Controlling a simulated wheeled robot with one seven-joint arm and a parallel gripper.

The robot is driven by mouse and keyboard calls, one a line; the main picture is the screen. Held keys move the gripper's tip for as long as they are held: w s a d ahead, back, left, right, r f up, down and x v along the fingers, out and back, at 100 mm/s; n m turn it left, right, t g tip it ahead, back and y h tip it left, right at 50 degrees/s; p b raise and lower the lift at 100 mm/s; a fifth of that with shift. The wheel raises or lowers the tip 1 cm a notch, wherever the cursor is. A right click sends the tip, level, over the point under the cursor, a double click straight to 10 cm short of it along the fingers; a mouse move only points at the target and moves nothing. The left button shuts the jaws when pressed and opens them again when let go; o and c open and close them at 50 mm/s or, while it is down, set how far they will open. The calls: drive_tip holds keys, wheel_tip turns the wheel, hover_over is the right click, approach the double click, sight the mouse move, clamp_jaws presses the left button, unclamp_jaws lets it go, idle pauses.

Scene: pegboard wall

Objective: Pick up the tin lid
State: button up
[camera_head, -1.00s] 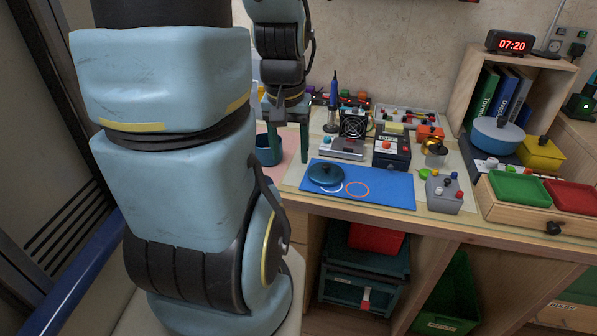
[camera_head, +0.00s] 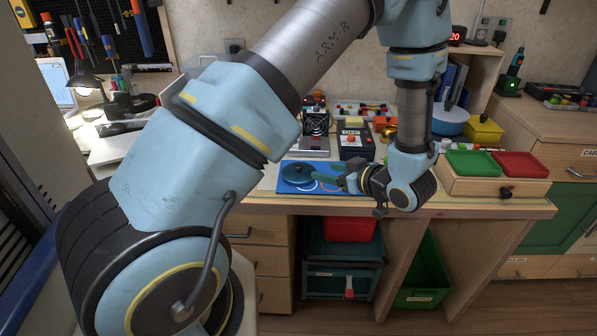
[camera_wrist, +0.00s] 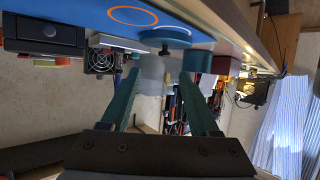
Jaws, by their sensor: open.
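The tin lid (camera_head: 297,172) is a dark teal disc with a knob on top, lying on the blue mat (camera_head: 350,191) over a white ring outline. In the wrist view, which is upside down, the lid (camera_wrist: 165,34) shows edge-on with its knob hanging below. My gripper (camera_head: 328,175) is low over the mat, just right of the lid, its fingers pointing left toward it. In the wrist view my gripper (camera_wrist: 161,72) is open and empty, and the lid lies beyond the fingertips, roughly centred between them. My wrist hides the right part of the mat.
An orange ring (camera_wrist: 133,16) is marked on the mat. Behind the mat stand a fan unit (camera_head: 316,122) and a dark box (camera_head: 355,141). Green (camera_head: 471,162) and red (camera_head: 521,164) trays sit to the right. A lamp (camera_head: 84,82) stands at the far left.

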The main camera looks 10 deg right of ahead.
sight(300, 166)
drive_tip(key=shift+w+a+f+y, duration=0.15)
drive_tip(key=shift+w+a+y, duration=0.1)
drive_tip(key=shift+a+y, duration=0.1)
drive_tip(key=p+x, duration=0.1)
drive_tip(key=x, duration=0.3)
drive_tip(key=shift+w+f, duration=0.1)
drive_tip(key=p+x, duration=0.2)
drive_tip(key=x, duration=0.2)
drive_tip(key=shift+w+a, duration=0.25)
drive_tip(key=shift+a, duration=0.2)
drive_tip(key=shift+w+a+f, duration=0.1)
drive_tip(key=shift+w+f, duration=0.1)
drive_tip(key=shift+w, duration=0.05)
drive_tip(key=shift+c, duration=0.3)
clamp_jaws()
